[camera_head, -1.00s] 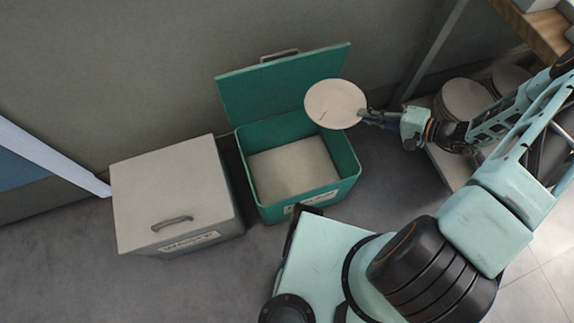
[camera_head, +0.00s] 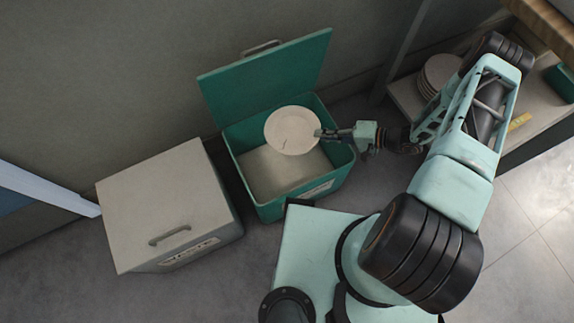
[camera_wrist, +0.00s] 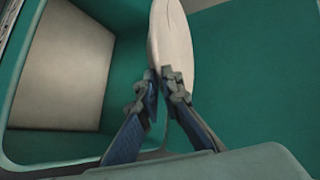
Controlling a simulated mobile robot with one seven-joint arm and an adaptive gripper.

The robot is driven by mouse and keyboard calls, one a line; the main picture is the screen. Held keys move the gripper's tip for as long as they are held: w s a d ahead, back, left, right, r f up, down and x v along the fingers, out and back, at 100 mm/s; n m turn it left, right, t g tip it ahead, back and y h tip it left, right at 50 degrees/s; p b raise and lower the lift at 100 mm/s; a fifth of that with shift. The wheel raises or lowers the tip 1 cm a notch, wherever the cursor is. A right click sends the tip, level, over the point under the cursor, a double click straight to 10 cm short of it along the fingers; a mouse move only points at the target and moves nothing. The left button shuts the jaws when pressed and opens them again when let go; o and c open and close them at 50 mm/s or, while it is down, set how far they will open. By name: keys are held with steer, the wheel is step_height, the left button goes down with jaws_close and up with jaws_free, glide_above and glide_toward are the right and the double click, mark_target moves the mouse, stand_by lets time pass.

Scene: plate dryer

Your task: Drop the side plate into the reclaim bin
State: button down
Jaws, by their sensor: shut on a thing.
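The side plate (camera_head: 292,130) is a round, pale plate with a dark crack-like line on it. My gripper (camera_head: 322,134) is shut on its right edge and holds it over the open green bin (camera_head: 273,213). In the wrist view the plate (camera_wrist: 172,40) shows nearly edge-on between the fingertips (camera_wrist: 165,85). The green bin's lid (camera_head: 265,80) stands raised at the back, and its pale floor shows empty where visible. A label on its front is too small to read. The plate hides part of the bin's inside.
A closed grey bin (camera_head: 165,200) with a handle and label stands just left of the green one. A stack of plates (camera_head: 440,75) sits on a low shelf (camera_head: 535,115) at the right. A wall runs behind the bins. Grey floor is clear at the front left.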

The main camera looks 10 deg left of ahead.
steer(key=shift+f+b, duration=0.35)
steer(key=shift+f, duration=0.5)
steer(key=c, duration=2)
jaws_free()
steer(key=shift+c, duration=0.2)
steer(key=v, duration=1.2)
